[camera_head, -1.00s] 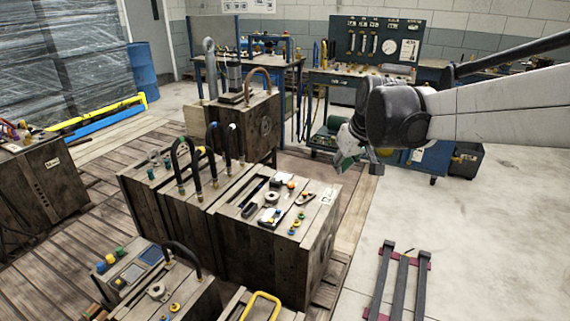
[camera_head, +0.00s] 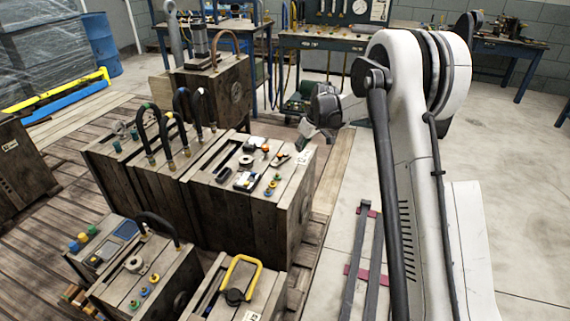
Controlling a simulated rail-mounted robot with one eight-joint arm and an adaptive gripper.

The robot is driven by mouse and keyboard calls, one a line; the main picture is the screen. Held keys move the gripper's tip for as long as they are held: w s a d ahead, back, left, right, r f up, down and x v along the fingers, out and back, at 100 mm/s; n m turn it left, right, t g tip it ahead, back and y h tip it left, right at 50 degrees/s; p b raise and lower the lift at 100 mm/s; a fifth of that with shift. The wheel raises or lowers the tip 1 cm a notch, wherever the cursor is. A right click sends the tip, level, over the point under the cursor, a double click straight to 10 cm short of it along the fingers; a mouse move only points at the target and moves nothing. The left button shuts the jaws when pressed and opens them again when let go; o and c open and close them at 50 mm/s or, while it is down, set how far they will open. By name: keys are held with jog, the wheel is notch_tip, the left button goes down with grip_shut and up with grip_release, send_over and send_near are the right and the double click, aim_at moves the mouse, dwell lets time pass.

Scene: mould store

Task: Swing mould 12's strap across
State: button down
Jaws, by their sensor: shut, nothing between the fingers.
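Several wooden block moulds stand on the plank floor. I cannot read their number tags, so I cannot tell which is mould 12. The middle mould (camera_head: 245,222) carries small fittings and a pale tag on its top, and a dark curved piece (camera_head: 281,160) that may be a strap lies near its right end. My gripper (camera_head: 304,136) is shut and empty. In the picture it appears just above and right of this mould's far right corner, with no visible contact. Its fingertips are small and partly blurred.
A yellow handle (camera_head: 242,276) stands on a front mould. Dark bars (camera_head: 366,262) with red crosspieces lie on the floor at right. A blue barrel (camera_head: 101,45) and workbenches stand behind.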

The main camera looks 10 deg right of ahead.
aim_at(283, 165)
jog(key=shift+w+d+f, duration=0.1)
jog(key=shift+w+f, duration=0.1)
jog(key=shift+f, duration=0.25)
jog(key=shift+w+f, duration=0.2)
jog(key=shift+f, duration=0.25)
jog(key=b+x, duration=0.3)
jog(key=x, duration=0.6)
jog(key=shift+f, duration=0.4)
jog(key=w+a, duration=0.1)
jog(key=w+a+b, duration=0.1)
jog(key=shift+w+f, duration=0.15)
jog(key=shift+w, duration=0.1)
jog(key=shift+w+a, duration=0.35)
jog(key=shift+w, duration=0.1)
jog(key=shift+d, duration=0.1)
